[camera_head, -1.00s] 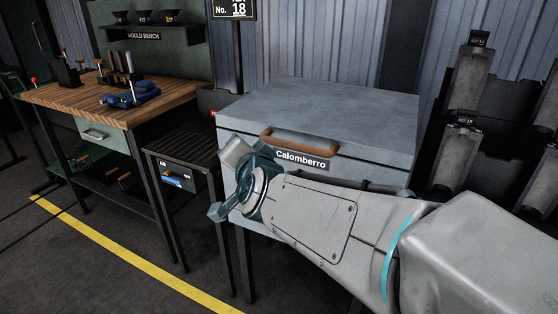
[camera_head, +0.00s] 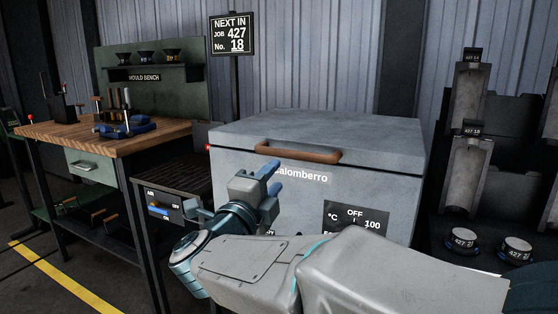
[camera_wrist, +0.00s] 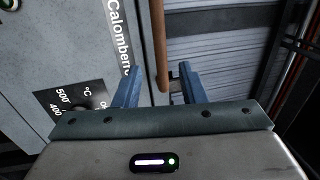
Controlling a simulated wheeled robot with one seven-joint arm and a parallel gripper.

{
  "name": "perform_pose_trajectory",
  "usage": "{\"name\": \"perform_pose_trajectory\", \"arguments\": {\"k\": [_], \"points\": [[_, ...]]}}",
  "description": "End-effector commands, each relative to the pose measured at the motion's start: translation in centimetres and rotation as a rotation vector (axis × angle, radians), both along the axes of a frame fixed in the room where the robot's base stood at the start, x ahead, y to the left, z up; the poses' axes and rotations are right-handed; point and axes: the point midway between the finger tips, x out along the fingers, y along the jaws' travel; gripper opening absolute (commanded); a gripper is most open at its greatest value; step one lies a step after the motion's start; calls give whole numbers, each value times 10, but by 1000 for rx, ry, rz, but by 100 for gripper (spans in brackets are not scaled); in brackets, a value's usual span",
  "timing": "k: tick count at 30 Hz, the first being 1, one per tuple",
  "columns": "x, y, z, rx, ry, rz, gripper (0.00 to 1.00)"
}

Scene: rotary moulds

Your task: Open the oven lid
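The oven is a grey box (camera_head: 237,205) labelled Calomberro, and its lid (camera_head: 320,128) is down. A brown bar handle (camera_head: 298,152) runs along the lid's front edge. My gripper (camera_head: 273,188) is in front of the oven, just below and left of the handle, with its blue fingers pointing towards the oven front. In the wrist view my gripper (camera_wrist: 159,86) is open, and the handle (camera_wrist: 160,45) shows ahead, lined up with the gap between the fingers. Nothing is held. I cannot tell whether a finger touches the handle. My gripper hides part of the label.
The oven's control panel (camera_head: 356,220) reads OFF and 100. A dark side table (camera_head: 170,172) and a wooden mould bench (camera_head: 150,140) stand to the left. A dark rack with moulds (camera_head: 466,172) stands close on the right. A sign (camera_head: 232,35) rises behind the oven.

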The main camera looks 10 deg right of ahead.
Motion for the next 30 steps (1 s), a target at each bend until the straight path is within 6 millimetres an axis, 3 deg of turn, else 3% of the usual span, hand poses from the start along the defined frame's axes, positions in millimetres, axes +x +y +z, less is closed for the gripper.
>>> {"name": "perform_pose_trajectory", "arguments": {"k": [9,15,28,30], "points": [[55,-40,11,0,0,-2,37],[77,-56,17,-1,1,0,37],[85,-62,20,-2,1,2,37],[85,-61,20,-2,0,2,21]]}}
